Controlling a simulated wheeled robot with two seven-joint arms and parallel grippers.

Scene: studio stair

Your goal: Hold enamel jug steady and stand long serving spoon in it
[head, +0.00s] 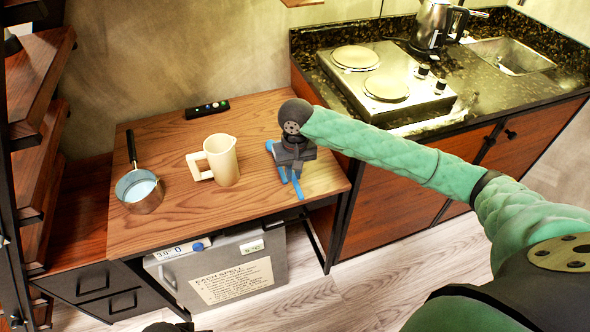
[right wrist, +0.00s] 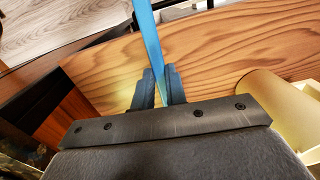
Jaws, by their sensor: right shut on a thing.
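The cream enamel jug (head: 224,162) stands upright on the wooden table, its handle toward the left. In the right wrist view the jug (right wrist: 275,105) shows in part at the right edge. My right gripper (head: 291,172) is to the right of the jug, low over the table's right end, and apart from it. It is shut on the blue long serving spoon (head: 299,190). In the right wrist view the spoon's blue strip (right wrist: 149,35) runs up from between the fingers (right wrist: 159,88). The gripper hides part of the spoon.
A saucepan (head: 140,191) stands left of the jug on the table (head: 190,225). A black power strip (head: 207,109) lies at the back edge. Right of the table is a counter with a two-plate hob (head: 415,101) and a kettle (head: 432,25). Shelves (head: 38,80) rise at the left.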

